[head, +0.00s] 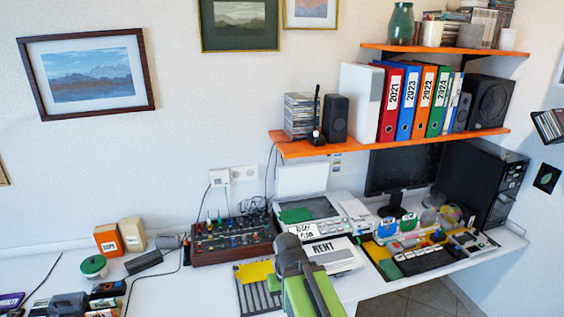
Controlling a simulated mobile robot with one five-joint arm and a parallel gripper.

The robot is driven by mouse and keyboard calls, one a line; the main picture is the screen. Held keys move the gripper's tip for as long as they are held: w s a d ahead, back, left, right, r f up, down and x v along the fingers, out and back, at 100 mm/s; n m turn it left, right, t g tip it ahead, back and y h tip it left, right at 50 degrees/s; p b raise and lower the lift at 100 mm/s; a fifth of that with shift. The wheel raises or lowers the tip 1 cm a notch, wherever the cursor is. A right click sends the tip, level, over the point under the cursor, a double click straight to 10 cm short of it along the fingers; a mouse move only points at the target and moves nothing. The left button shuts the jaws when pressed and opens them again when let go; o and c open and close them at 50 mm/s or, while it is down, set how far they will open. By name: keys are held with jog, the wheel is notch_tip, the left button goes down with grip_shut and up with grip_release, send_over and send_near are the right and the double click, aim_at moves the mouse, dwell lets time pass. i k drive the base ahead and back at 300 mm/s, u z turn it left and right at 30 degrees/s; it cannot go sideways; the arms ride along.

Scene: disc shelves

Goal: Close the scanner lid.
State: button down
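The scanner (335,231) is a light grey flat machine on the white desk, against the wall. Its white lid (302,179) stands open, about upright, at the back edge. The dark glass shows, with a green flat item (296,215) lying on its left part. A white lettered card (303,231) is at the scanner's front. My gripper (288,242) is dark grey, at the end of my green arm, in front of the scanner and apart from the lid. Its fingers are not clear from behind, so I cannot tell whether it is open. I see nothing held.
A box marked RENT (334,256) lies in front of the scanner. A mixer with knobs (230,240) is to the left. A monitor (402,170) and a tray of small items (430,262) are to the right. An orange shelf (300,148) with discs and binders hangs above the lid.

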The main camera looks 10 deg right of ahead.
aim_at(293, 180)
jog(key=z, duration=0.05)
jog(key=i, duration=0.95)
jog(key=u, duration=0.05)
